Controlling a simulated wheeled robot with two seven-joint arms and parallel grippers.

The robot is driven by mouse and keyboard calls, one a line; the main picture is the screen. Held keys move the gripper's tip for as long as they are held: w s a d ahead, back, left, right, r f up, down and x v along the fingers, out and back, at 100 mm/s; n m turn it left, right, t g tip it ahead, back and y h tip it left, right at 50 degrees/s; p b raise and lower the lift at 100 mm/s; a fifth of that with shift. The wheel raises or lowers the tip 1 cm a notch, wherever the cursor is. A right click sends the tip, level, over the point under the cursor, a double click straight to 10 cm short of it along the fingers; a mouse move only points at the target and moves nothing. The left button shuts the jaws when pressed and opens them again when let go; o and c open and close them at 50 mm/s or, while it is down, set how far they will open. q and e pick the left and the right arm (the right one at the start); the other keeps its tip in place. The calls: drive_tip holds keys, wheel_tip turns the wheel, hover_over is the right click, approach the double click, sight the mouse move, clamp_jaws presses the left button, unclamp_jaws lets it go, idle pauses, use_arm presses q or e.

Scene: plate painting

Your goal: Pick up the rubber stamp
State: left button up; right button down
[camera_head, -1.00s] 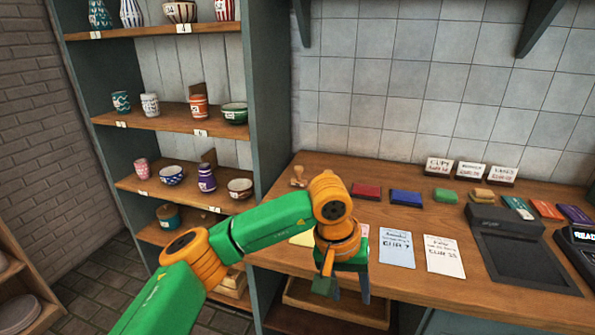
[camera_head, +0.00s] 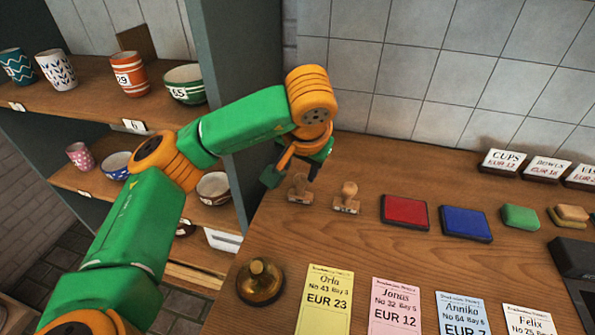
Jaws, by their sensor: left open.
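Two wooden rubber stamps stand upright on the counter. The left stamp (camera_head: 300,194) is close beneath my left gripper (camera_head: 292,175). The right stamp (camera_head: 347,200) stands a short way to its right, clear of the gripper. My left gripper is open, its fingers pointing down around or just in front of the left stamp's knob; I cannot tell whether they touch it. My right gripper is out of view.
A red ink pad (camera_head: 404,211) and a blue ink pad (camera_head: 466,223) lie to the right. A brass bell (camera_head: 261,281) and several paper slips, including a yellow one (camera_head: 325,302), lie in front. A pottery shelf (camera_head: 150,105) stands left of the counter (camera_head: 385,250).

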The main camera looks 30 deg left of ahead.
sight(301, 179)
use_arm(q)
drive_tip(key=shift+f, duration=0.55)
wheel_tip(301, 179, down, 2)
drive_tip(key=shift+w+f+p, duration=0.1)
drive_tip(key=shift+w+p, duration=0.05)
drive_tip(key=shift+p, duration=0.7)
drive_tip(key=x, duration=0.2)
drive_tip(key=shift+w+f, duration=0.2)
drive_tip(key=shift+w+a+f, duration=0.1)
drive_tip(key=shift+a+f, duration=0.05)
clamp_jaws()
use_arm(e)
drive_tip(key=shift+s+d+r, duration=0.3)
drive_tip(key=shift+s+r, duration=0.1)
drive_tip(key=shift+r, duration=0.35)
